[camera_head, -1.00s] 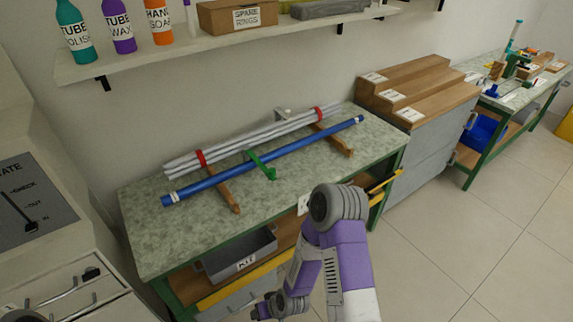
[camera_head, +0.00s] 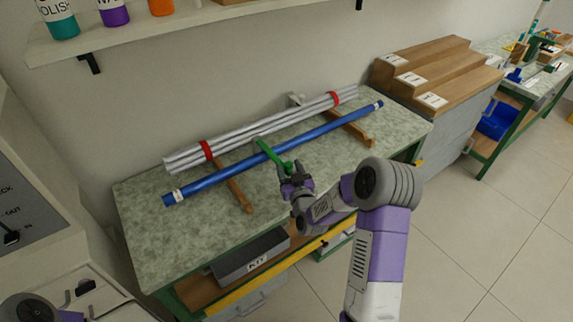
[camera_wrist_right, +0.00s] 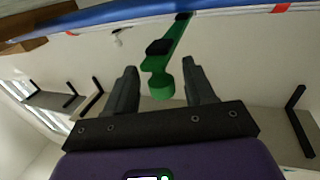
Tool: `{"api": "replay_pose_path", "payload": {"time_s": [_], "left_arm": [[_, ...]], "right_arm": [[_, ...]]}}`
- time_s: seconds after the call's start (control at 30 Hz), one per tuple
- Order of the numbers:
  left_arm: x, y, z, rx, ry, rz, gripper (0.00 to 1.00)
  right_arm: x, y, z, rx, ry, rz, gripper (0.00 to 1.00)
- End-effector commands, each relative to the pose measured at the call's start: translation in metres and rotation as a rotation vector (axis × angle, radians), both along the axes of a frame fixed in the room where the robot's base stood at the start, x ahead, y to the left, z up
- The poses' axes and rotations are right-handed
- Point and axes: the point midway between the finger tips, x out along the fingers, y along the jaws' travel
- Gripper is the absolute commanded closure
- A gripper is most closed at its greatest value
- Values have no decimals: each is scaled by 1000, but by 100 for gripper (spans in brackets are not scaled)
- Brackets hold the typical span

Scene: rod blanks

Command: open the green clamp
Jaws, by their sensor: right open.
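The green clamp (camera_head: 268,152) sits on the bench, its arm lying across the blue rod (camera_head: 222,175) and pointing toward the front edge. In the right wrist view the clamp's green arm (camera_wrist_right: 161,84) ends in a round knob. My right gripper (camera_head: 291,170) is open at the front end of this arm. In the wrist view the knob is between the two fingers (camera_wrist_right: 159,68), with a gap visible on both sides. The hinge end of the clamp is partly hidden behind the rods. My left gripper is not in view.
Grey rods (camera_head: 240,137) with red bands lie behind the blue rod on wooden supports (camera_head: 238,192). Wooden steps (camera_head: 425,68) stand to the right. A shelf with bottles (camera_head: 58,18) hangs above. A KIT bin (camera_head: 250,258) is below the bench. The bench's front left is clear.

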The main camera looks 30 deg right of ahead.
Motion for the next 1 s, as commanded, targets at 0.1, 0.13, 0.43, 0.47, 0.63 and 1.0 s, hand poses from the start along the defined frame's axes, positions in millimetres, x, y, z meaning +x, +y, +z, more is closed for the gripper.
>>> {"api": "replay_pose_path", "payload": {"time_s": [0.1,0.13,0.43,0.47,0.63,1.0], "left_arm": [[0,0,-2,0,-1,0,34],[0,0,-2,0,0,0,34],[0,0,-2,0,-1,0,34],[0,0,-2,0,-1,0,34],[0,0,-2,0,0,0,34],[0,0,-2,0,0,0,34]], "right_arm": [[13,-3,-1,0,0,1,46],[16,-3,-1,0,0,1,46],[22,-5,-1,1,2,1,46],[22,-5,-1,1,2,1,46],[22,-5,-1,1,2,1,63],[22,-5,-1,2,3,1,100]]}}
